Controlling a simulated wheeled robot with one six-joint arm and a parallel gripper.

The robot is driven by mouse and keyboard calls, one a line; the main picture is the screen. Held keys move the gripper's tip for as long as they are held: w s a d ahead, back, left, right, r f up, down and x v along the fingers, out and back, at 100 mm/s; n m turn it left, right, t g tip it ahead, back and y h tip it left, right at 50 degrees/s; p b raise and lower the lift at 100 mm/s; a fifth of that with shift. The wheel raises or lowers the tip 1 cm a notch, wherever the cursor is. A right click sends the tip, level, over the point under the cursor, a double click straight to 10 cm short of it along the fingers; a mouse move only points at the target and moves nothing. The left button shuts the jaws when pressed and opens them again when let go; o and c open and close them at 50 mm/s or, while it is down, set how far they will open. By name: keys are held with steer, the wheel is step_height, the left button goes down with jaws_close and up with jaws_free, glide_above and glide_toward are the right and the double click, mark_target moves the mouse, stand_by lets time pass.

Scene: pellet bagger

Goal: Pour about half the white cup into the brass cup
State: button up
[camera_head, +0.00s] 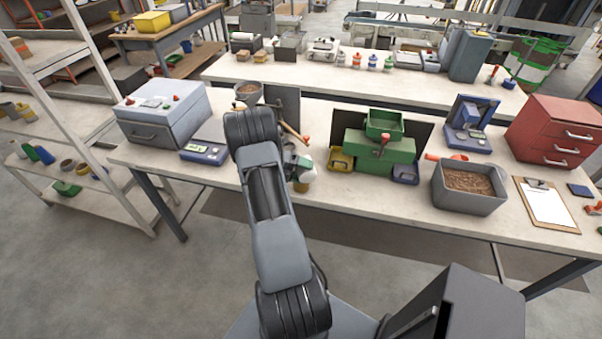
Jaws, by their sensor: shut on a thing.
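The white cup (307,174) shows in the head view just right of my arm, near the front edge of the bench. My gripper (297,160) is shut on it; my arm hides most of the fingers. A small brass-coloured cup (301,187) shows just below the white cup and is partly covered by it. I cannot tell whether the two touch, how far the white cup is tilted, or what is inside either cup.
On the bench (330,196), a green machine (380,152) with yellow and blue bins stands right of the cups. A grey tub of brown pellets (468,190) stands farther right. A scale (207,150) and grey box (160,112) stand left. A dark panel (283,103) rises behind.

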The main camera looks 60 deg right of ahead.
steer(key=shift+w+d+f+n+p, duration=0.1)
steer(key=shift+f+n+p, duration=0.15)
steer(key=shift+n+p, duration=0.2)
stand_by(1.0)
steer(key=shift+w+d+r+n+g+p, duration=0.3)
steer(key=shift+n+g+p, duration=0.3)
steer(key=shift+p, duration=0.25)
stand_by(1.4)
steer(key=shift+w+d+r+n+g, duration=0.2)
steer(key=shift+r+n+g, duration=0.15)
steer(key=shift+n, duration=0.3)
steer(key=shift+w+d+r+n+g, duration=0.1)
steer(key=shift+w+r+n+g, duration=0.1)
steer(key=shift+n+g, duration=0.3)
stand_by(3.2)
